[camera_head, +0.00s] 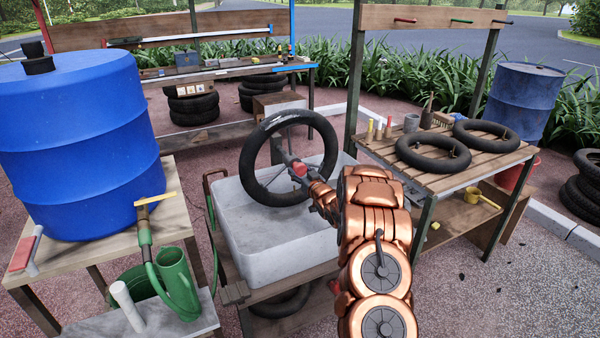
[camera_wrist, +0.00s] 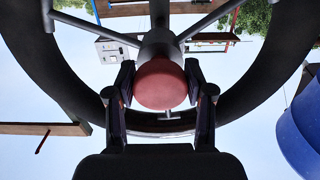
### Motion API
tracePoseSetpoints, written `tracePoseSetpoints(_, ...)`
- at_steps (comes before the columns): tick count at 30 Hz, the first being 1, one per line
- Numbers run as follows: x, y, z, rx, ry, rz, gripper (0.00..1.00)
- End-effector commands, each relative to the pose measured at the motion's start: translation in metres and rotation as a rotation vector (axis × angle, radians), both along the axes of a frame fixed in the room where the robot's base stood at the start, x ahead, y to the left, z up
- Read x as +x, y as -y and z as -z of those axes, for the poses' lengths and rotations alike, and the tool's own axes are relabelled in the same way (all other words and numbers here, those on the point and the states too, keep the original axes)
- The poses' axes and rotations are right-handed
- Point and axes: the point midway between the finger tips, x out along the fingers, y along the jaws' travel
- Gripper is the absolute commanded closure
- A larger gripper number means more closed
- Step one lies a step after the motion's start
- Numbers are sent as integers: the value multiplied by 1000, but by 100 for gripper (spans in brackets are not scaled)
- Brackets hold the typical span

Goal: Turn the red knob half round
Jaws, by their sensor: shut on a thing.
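The red knob (camera_wrist: 160,82) is round and sits at the middle of the wrist view, on the end of a grey hub with spokes (camera_wrist: 158,45). It also shows small in the head view (camera_head: 299,168). My gripper (camera_wrist: 161,92) has one finger on each side of the knob and is shut on it. Behind the knob, a black ring like a tyre (camera_head: 250,172) stands upright over a grey basin (camera_head: 245,233). The finger pads' contact faces are partly hidden by the knob.
A slatted bench (camera_head: 430,178) with two black rings stands at the right. The basin's left side has a hose close by.

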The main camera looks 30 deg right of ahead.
Motion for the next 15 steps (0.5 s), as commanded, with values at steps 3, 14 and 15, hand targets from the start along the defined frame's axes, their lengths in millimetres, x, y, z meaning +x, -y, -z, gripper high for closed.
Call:
tracePoseSetpoints(3,0,0,-1,0,1,1,82)
tracePoseSetpoints(14,0,0,-1,-1,1,1,26)
tracePoseSetpoints(15,0,0,-1,-1,1,0,23)
